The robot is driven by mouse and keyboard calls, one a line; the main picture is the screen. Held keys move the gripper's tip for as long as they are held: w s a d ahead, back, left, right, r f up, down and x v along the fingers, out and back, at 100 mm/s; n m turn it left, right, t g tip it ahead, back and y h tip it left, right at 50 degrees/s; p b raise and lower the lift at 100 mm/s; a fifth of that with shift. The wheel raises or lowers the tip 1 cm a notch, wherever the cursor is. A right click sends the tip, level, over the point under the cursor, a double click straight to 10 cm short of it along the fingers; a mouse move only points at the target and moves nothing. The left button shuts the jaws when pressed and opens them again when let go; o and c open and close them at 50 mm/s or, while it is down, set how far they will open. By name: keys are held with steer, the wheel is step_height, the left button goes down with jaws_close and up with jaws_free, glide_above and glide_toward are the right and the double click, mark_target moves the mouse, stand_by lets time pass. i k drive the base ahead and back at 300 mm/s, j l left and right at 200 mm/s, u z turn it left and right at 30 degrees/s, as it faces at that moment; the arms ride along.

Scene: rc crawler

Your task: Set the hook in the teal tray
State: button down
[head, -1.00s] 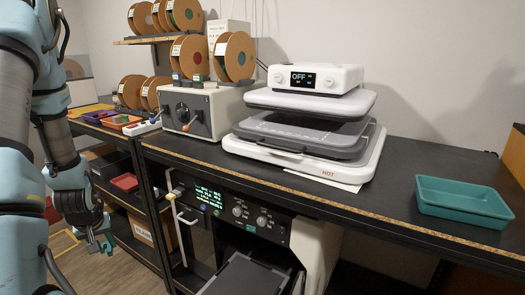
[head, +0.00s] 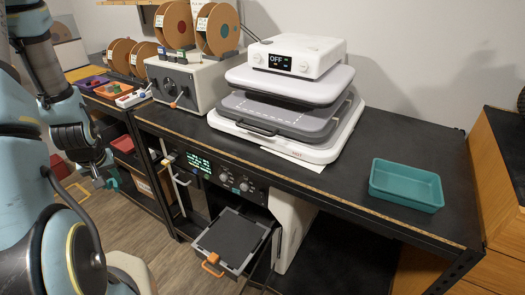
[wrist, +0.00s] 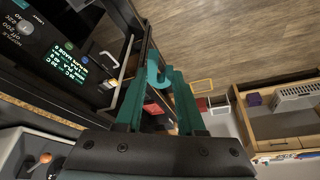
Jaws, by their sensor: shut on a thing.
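The teal tray (head: 372,190) is shallow, rectangular and looks empty. It sits on the black bench top at the right in the head view. My gripper (head: 106,180) is at the left in the head view, low in front of the shelving and far from the tray. In the wrist view my gripper (wrist: 158,105) is shut on the small teal hook (wrist: 153,74). The hook's curved part shows beyond the fingers; the held part is mostly hidden between them. The tray is not in the wrist view.
A white heat press (head: 300,100) marked HOT stands on the bench left of the tray. Below, a printer's dark bed (head: 235,238) with an orange clip (head: 212,265) sticks out. Bench around the tray is clear.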

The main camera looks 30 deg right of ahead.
mark_target(412, 192)
steer(key=k+l, duration=1.1)
steer(key=k, duration=0.2)
steer(key=k+l, duration=0.3)
steer(key=k, duration=0.15)
